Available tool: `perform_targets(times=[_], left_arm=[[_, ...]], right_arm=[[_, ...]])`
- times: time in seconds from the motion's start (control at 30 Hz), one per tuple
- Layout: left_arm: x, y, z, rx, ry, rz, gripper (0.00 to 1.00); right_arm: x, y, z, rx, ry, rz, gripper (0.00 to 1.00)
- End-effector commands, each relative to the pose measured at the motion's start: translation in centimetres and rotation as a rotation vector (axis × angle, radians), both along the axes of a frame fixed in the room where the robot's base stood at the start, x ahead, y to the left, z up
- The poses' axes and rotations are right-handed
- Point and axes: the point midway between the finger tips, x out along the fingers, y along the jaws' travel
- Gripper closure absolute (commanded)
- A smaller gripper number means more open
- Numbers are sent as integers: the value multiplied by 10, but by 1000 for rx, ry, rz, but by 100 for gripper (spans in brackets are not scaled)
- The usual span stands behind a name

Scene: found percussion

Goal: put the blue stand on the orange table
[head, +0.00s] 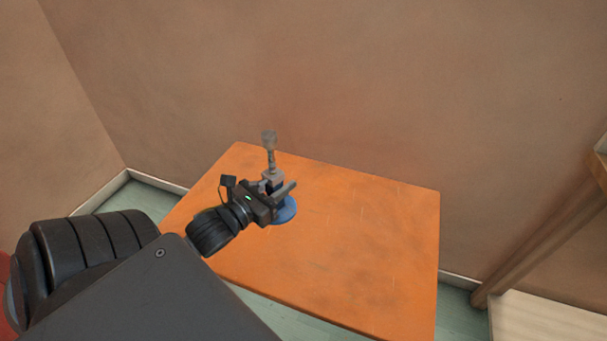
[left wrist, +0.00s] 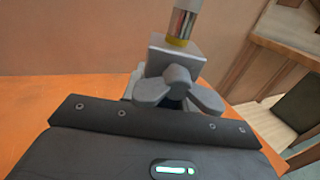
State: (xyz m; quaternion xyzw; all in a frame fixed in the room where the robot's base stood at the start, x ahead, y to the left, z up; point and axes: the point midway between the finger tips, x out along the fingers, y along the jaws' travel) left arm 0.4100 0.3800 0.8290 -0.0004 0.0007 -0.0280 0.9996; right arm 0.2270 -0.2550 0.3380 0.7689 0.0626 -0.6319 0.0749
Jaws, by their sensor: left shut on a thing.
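The blue stand (head: 285,211) shows its round blue base over the left part of the orange table (head: 350,240). A grey block and an upright grey post with a wider top rise above the base. My left gripper (head: 281,187) is shut on the stand, and its fingers hide part of the stand's middle. In the left wrist view, the stand's grey block (left wrist: 176,54) and metal post are just beyond the fingers (left wrist: 178,92). The stand looks upright. I cannot tell whether its base touches the tabletop. My right gripper is not in view.
The orange tabletop is bare to the right of the stand. A brown wall stands close behind the table. A wooden piece of furniture (head: 545,235) with a slanted leg is at the right. Green floor (head: 150,197) shows at the left.

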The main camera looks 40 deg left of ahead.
Motion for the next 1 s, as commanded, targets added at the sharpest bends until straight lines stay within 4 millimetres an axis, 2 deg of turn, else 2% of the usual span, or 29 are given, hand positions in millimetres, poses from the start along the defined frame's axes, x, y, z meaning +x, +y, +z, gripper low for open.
perform_targets(times=[0.17, 0.37, 0.47, 0.6, 0.8, 1.0], left_arm=[[18, 2, -5, 1, -4, 0, 100], [68, 7, -27, 1, -6, 2, 100], [94, 10, -38, 0, -5, 3, 100], [115, 12, -69, -2, -1, 2, 100], [132, 13, -89, -1, -3, 0, 100], [135, 13, -93, -1, -2, -1, 100]], right_arm=[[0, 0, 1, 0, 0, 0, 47], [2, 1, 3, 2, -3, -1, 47], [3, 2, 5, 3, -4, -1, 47], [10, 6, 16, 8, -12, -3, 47], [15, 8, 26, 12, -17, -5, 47], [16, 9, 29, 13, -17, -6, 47]])
